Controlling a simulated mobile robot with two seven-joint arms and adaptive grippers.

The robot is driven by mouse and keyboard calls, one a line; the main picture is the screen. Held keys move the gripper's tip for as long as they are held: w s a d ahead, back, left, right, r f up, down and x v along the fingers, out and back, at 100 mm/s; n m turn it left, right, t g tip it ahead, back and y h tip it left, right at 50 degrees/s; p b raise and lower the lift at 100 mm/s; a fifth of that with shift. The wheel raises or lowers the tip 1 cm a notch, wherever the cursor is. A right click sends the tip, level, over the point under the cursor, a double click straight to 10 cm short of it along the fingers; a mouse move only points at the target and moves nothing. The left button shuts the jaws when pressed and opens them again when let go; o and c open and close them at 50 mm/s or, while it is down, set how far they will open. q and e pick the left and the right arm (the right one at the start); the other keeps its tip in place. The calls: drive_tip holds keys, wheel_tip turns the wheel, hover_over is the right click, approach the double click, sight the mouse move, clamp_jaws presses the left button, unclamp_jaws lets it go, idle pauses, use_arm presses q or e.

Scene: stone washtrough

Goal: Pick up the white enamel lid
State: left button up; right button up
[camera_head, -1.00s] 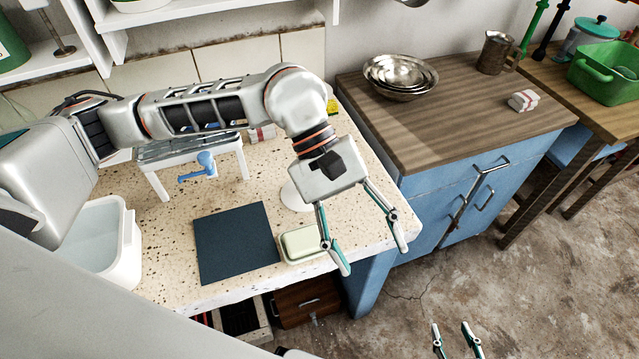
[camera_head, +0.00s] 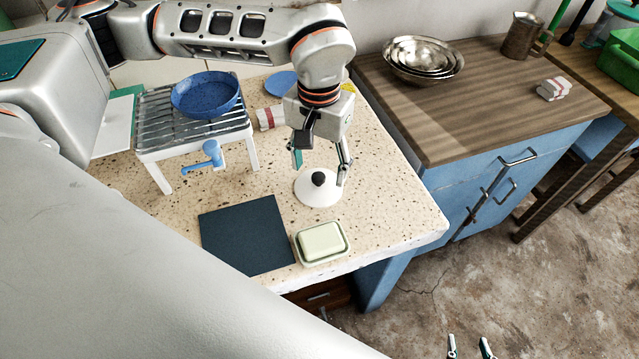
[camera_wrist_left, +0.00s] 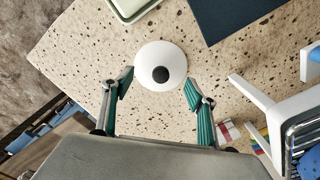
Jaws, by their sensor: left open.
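The white enamel lid (camera_head: 319,190) lies flat on the speckled stone top, its black knob upward. It also shows in the left wrist view (camera_wrist_left: 160,54), centred just ahead of the fingers. My left gripper (camera_head: 320,170) is open and points down over the lid's far side. In the left wrist view its two fingers (camera_wrist_left: 158,90) stand apart on either side of the lid, short of the knob, holding nothing. My right gripper (camera_head: 471,346) shows only its fingertips, apart and empty, low over the floor.
A pale green soap dish (camera_head: 322,244) and a dark blue mat (camera_head: 246,236) lie in front of the lid. A white rack (camera_head: 195,127) with a blue bowl (camera_head: 205,96) stands left. Folded cloth (camera_head: 270,118) lies behind. The stone top right of the lid is clear.

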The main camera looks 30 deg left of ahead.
sight(318, 177)
use_arm(q)
wheel_tip(318, 177, down, 4)
drive_tip(key=shift+r, duration=0.15)
clamp_jaws()
drive_tip(key=shift+r, duration=0.1)
idle(0.3)
